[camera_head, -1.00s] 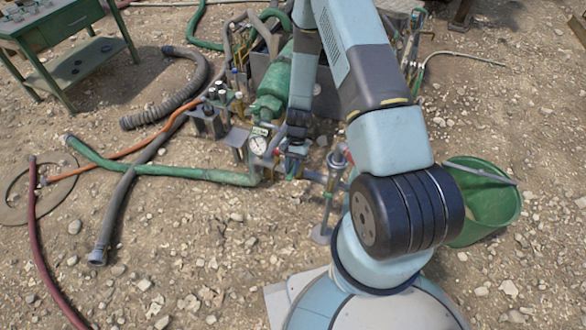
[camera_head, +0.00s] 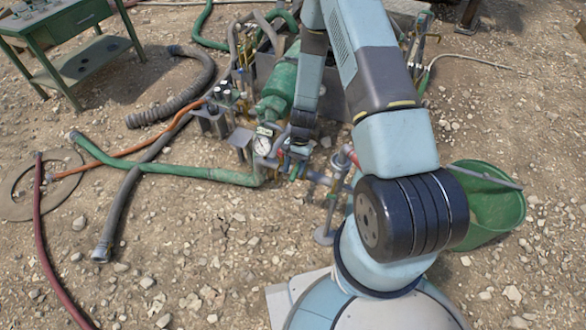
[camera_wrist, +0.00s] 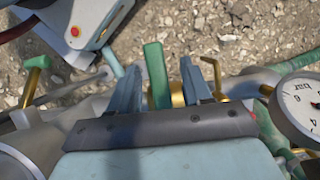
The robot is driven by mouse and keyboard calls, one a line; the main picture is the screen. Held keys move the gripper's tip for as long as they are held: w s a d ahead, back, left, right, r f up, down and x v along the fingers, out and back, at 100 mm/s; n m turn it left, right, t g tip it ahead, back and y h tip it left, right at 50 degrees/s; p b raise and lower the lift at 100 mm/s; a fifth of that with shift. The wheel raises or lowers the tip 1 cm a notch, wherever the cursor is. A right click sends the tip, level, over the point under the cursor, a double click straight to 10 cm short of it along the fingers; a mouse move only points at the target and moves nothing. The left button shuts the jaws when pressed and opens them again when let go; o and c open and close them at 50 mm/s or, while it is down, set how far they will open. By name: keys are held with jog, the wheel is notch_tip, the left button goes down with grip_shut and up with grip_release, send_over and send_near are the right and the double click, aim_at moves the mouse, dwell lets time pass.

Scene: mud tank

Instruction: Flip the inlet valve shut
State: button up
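A green valve lever (camera_wrist: 156,75) stands between the two fingers of my gripper (camera_wrist: 159,72) in the wrist view. The fingers are apart, with a gap on each side of the lever. A brass fitting shows beside the lever's base. A second green handle (camera_wrist: 38,62) on a brass stem is at the left. No label shows which one is the inlet valve. In the head view my gripper (camera_head: 297,168) is low among the pipework, just right of the pressure gauge (camera_head: 262,146); my arm hides part of the valves.
The gauge is also close at the right in the wrist view (camera_wrist: 300,106). A green bucket (camera_head: 488,207) stands right of my base. Hoses, including a green one (camera_head: 165,170), lie on gravel at the left. A green table (camera_head: 75,45) is at the upper left.

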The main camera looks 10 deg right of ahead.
jog(key=v, duration=1.3)
jog(key=shift+w+d+r, duration=0.15)
jog(key=shift+r, duration=0.15)
jog(key=shift+r, duration=0.1)
